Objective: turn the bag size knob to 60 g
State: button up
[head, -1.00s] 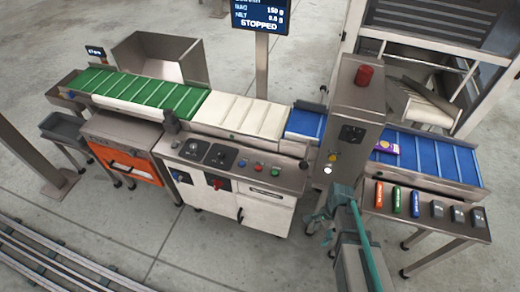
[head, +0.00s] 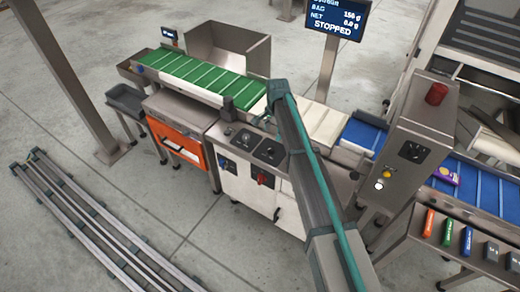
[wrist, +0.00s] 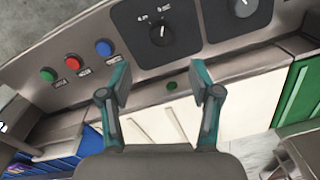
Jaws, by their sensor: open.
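Two dark dials are on the machine's panel top. One dial (wrist: 161,32), nearer the coloured buttons, lies just beyond my fingertips in the wrist view; its labels are too small to read. The other dial (wrist: 243,5) is partly cut off at the top. They also show in the head view as a right dial (head: 268,152) and a left dial (head: 245,138). I cannot tell which sets bag size. My gripper (wrist: 162,77) is open and empty, apart from both dials. In the head view my arm hides much of it. The screen (head: 336,17) reads BAG 150 g and STOPPED.
Blue (wrist: 103,47), red (wrist: 71,62) and green (wrist: 47,74) buttons sit left of the dials in the wrist view. A red knob (head: 262,180) is on the cabinet front. A tall column with a red lamp (head: 436,94) stands at right.

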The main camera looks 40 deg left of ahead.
aim_at(271, 148)
jog(key=f+p, duration=0.1)
jog(key=f, duration=0.2)
jog(key=f+p, duration=0.1)
jog(key=f, duration=0.3)
jog(key=f+p, duration=0.1)
jog(key=f, duration=0.2)
jog(key=shift+w+a+f, duration=0.1)
jog(key=shift+a+f, duration=0.2)
jog(key=c, duration=1.1)
jog(key=shift+c, duration=0.2)
